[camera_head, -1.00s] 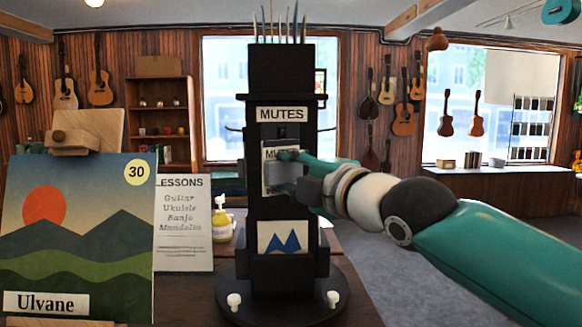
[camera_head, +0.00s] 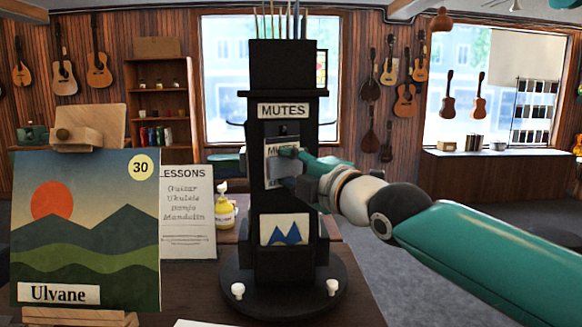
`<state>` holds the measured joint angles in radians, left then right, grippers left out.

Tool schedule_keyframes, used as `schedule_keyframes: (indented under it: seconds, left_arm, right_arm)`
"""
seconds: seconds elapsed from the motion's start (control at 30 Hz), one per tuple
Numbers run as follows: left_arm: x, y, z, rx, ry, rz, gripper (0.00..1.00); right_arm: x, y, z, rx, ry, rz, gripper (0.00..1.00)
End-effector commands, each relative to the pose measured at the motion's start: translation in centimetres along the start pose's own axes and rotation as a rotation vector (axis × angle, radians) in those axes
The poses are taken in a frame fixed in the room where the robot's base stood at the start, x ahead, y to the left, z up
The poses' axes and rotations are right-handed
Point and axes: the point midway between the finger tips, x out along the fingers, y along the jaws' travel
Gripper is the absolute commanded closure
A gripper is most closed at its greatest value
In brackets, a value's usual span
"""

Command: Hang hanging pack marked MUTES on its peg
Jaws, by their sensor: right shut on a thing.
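The black display stand (camera_head: 262,222) stands upright on the dark table, with a white MUTES label (camera_head: 283,111) near its top. The white hanging pack marked MUTES (camera_head: 277,148) is upright against the stand's front face, just under that label. My right gripper (camera_head: 287,164) is shut on the pack from the right and covers much of its front. The pack's top edge is close to a small dark fitting below the label; I cannot tell whether it is on the peg. My left gripper is not in view.
A landscape picture marked Ulvane (camera_head: 85,220) stands on an easel at the left. A LESSONS sign (camera_head: 187,211) and a yellow bottle (camera_head: 225,212) stand between it and the display stand. White knobs (camera_head: 238,290) sit on the stand's round base.

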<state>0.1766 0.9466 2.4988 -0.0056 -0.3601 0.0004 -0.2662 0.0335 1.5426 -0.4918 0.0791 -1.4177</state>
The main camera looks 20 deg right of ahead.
Motion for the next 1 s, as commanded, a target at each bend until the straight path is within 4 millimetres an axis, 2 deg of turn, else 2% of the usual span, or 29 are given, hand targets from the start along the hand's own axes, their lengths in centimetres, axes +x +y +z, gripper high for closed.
schedule_keyframes:
  seconds: [0.03,0.47,0.5,0.63,1.0]
  left_arm:
    - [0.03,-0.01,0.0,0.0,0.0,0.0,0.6]
    - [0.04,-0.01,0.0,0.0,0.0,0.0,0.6]
    - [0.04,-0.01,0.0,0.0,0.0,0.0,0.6]
    - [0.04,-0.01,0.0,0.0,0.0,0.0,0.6]
    - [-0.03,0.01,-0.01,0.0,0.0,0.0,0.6]
  right_arm:
    - [0.22,-0.6,0.03,0.0,-0.001,-0.013,0.86]
    - [0.24,-0.77,0.06,-0.001,-0.002,-0.018,0.86]
    - [0.24,-0.77,0.06,-0.001,-0.002,-0.018,0.53]
    - [0.18,-0.63,0.07,0.0,-0.002,-0.014,0.31]
    - [-0.17,-0.36,0.09,0.0,-0.002,-0.009,0.3]
